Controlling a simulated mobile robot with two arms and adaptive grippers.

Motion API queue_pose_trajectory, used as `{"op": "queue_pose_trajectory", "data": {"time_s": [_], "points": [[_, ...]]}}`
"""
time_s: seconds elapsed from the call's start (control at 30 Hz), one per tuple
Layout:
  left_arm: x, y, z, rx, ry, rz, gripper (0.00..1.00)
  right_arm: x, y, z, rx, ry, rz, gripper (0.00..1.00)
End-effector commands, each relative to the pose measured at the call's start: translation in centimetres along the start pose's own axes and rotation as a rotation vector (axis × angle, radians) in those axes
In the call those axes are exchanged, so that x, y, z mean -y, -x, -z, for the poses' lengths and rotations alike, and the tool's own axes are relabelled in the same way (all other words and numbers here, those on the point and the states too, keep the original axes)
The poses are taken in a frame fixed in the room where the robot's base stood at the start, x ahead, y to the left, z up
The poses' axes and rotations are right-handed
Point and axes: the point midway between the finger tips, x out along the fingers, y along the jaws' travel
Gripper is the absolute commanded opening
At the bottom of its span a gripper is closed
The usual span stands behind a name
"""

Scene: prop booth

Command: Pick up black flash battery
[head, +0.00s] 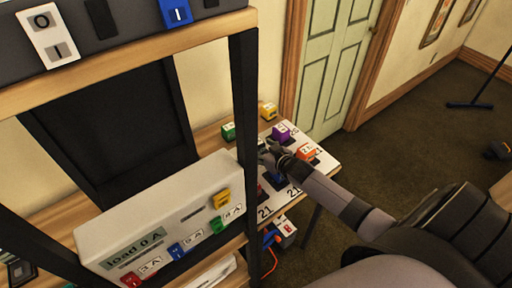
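No black flash battery can be made out for certain. My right gripper (268,153) reaches in from the right over a white numbered board (318,163) on the wooden table. The gripper is small and partly behind the dark shelf post, so its finger opening is unclear. Whatever lies directly under the gripper is hidden. My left gripper is not in view.
A dark post (244,110) and wooden shelf (120,62) stand close in front. A grey box labelled "load 0 A" (160,215) with coloured blocks sits at left. A green block (228,131) and a yellow block (268,111) are at the table's back. Open carpet lies right.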

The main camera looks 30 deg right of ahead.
Motion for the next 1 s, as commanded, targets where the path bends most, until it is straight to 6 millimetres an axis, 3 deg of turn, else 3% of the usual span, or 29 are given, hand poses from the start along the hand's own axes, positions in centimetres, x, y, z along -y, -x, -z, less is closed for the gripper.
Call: {"op": "queue_pose_trajectory", "data": {"time_s": [0.17,1.0], "points": [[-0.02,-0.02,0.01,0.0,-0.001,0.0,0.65,0.01,0.0,0.0,-0.001,0.0,0.0,0.68],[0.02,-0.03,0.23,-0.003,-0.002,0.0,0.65,-0.03,0.03,0.01,-0.001,0.0,0.0,0.12]]}}
